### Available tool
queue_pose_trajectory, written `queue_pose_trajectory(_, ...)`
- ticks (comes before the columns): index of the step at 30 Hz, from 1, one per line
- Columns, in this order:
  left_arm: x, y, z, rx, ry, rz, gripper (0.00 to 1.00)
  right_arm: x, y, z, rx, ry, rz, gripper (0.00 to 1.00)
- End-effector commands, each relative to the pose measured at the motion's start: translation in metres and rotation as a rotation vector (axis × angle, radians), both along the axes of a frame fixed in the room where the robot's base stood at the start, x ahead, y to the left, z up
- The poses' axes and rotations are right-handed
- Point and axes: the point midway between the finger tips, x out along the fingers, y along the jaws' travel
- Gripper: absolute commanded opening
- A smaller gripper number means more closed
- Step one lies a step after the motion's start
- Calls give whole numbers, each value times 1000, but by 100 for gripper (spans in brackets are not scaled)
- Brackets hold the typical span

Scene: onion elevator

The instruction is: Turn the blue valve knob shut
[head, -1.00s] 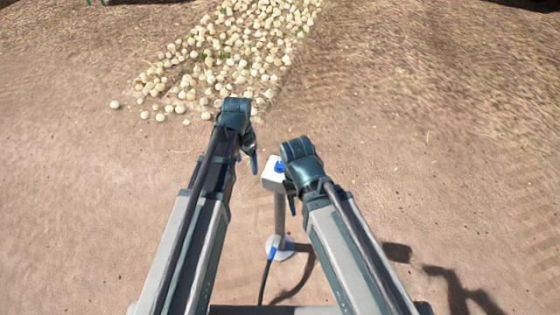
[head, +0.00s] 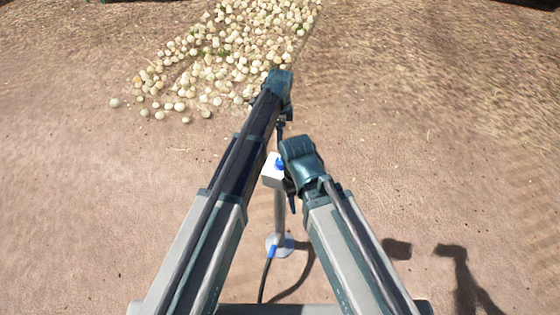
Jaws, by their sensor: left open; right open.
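The blue valve knob (head: 280,164) sits on top of a small white box (head: 270,179) on a grey post (head: 279,215). The post stands upright on a round white base on the ground. My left gripper (head: 281,130) is open, a little above the knob in the picture, pointing down; its fingers are small and partly hidden by its wrist. My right gripper (head: 292,203) is open, close beside the box on its right, and partly covers the box's right edge. Whether either gripper touches the box or knob cannot be told.
A long pile of pale onions (head: 230,50) lies on the bare dirt beyond the arms. A dark hose (head: 265,280) with a blue fitting runs from the post's base toward me. The ground to the left and right is clear.

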Motion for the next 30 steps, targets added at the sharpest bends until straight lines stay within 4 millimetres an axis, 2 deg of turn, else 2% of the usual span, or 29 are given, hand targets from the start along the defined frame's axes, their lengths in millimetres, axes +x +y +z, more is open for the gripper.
queue_pose_trajectory(1, 0, 0, -9, 0, 0, 1, 78, 0, 0, -9, 0, 0, 0, 50)
queue_pose_trajectory(24, 0, 0, -113, 0, 0, 2, 78, 0, 0, -113, 0, 0, 0, 50)
queue_pose_trajectory(30, 0, 0, -129, 0, 0, 2, 78, 0, 0, -129, 0, 0, 0, 50)
